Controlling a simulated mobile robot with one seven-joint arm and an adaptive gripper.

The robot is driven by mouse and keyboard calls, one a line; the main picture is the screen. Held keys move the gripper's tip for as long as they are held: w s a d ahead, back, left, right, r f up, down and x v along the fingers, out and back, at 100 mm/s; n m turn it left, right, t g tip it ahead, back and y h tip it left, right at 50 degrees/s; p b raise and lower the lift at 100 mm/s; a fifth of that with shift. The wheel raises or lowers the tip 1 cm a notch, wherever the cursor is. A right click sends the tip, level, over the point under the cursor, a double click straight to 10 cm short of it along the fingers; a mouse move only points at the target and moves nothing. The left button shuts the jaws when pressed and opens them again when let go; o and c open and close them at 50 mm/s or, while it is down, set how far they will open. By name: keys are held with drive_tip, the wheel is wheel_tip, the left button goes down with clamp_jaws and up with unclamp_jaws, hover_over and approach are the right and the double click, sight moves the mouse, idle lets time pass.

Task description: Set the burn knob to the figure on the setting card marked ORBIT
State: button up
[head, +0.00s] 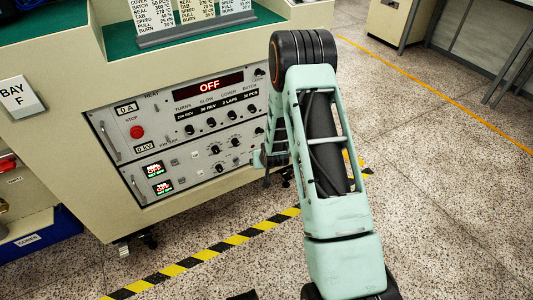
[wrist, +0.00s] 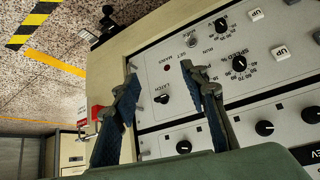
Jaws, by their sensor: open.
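The control panel (head: 195,135) is on the front of the cream console, with several black knobs, including a scaled knob (head: 215,149). The wrist view shows a knob (wrist: 239,63) beside a SPEED % label, another scaled knob (wrist: 221,24), and a small LATCH control (wrist: 162,98). I cannot tell which knob is the burn knob. Three setting cards (head: 196,14) stand on top of the console; their headings are cut off, so the ORBIT card cannot be told. My gripper (wrist: 158,74) is open and empty, over the panel's edge near the latch. In the head view, my gripper (head: 264,158) is at the panel's right edge.
A red STOP button (head: 137,132) is on the left of the panel and a display (head: 208,86) reads OFF. A BAY F sign (head: 17,97) is on the console's left. Black-yellow tape (head: 220,246) marks the floor. The floor at right is clear.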

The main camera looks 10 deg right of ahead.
drive_tip(key=shift+m+h, duration=0.4)
drive_tip(key=shift+m, duration=0.2)
drive_tip(key=shift+s+d+r+p, duration=0.25)
drive_tip(key=shift+d+r, duration=0.1)
drive_tip(key=shift+r, duration=0.45)
drive_tip(key=shift+s+d+r+p, duration=0.1)
drive_tip(key=shift+s+d+r, duration=0.2)
drive_tip(key=shift+r, duration=0.45)
drive_tip(key=shift+s+d+r+p, duration=0.25)
drive_tip(key=shift+d+r, duration=0.1)
drive_tip(key=shift+r, duration=0.45)
